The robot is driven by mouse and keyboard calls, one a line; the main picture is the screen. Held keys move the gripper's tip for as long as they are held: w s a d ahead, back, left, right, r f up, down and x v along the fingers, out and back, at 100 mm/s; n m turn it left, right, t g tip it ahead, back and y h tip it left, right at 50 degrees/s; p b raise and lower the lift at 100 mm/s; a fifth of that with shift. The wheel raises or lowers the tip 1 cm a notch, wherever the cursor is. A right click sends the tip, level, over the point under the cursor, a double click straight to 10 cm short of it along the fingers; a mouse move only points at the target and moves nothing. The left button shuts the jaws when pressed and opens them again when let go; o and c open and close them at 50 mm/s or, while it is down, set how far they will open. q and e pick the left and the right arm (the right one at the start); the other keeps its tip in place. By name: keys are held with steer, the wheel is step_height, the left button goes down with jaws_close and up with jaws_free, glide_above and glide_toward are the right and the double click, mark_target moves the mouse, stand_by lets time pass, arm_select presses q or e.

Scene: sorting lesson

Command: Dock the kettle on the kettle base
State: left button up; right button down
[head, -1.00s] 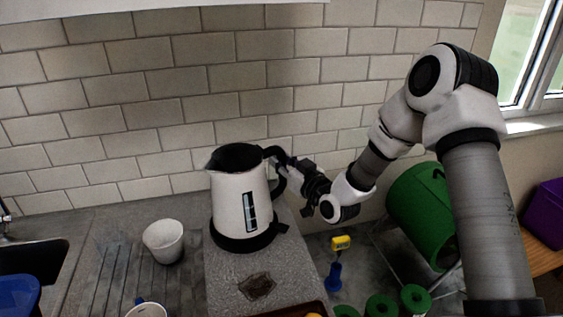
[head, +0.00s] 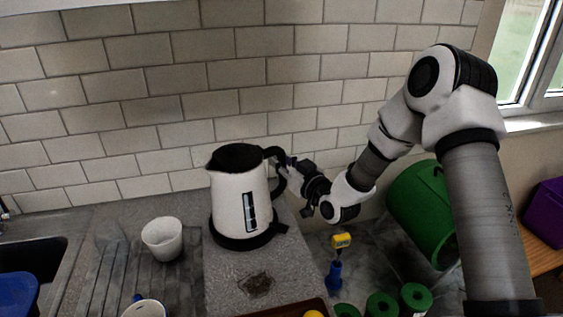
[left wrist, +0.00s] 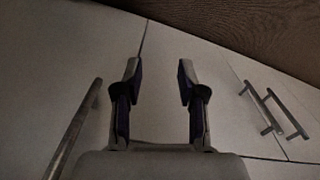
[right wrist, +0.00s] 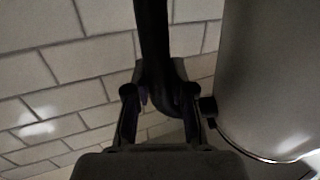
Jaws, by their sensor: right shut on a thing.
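The white kettle (head: 237,205) with a black lid and handle stands upright on the counter in the head view. The black kettle base (head: 243,241) shows as a dark ring right under it; I cannot tell whether the kettle is fully seated. My right gripper (head: 286,172) is shut on the kettle's black handle from the right. In the right wrist view the handle (right wrist: 155,60) runs between the fingers (right wrist: 160,108), with the kettle body (right wrist: 270,75) at the right. My left gripper (left wrist: 158,85) is open and empty in front of pale cupboard doors, outside the head view.
A white cup (head: 162,238) stands left of the kettle, and a mug (head: 144,308) is at the front edge. A blue bowl (head: 18,293) lies by the sink. Green rolls (head: 381,304) and a blue-and-yellow item (head: 337,262) are at the right.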

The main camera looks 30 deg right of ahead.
steer(key=c, duration=1.3)
jaws_free()
steer(key=shift+s+a+f, duration=0.1)
steer(key=shift+f, duration=0.05)
steer(key=shift+s+d+p, duration=0.15)
steer(key=shift+s+p, duration=0.25)
steer(key=shift+s, duration=1.05)
steer(key=shift+s+d+p, duration=0.15)
steer(key=shift+s+p, duration=0.25)
steer(key=shift+s, duration=1)
steer(key=s, duration=0.1)
steer(key=s+p, duration=0.1)
steer(key=s, duration=0.1)
steer(key=s+p, duration=0.1)
steer(key=s, duration=0.1)
steer(key=shift+s+d, duration=0.1)
steer(key=shift+d, duration=0.2)
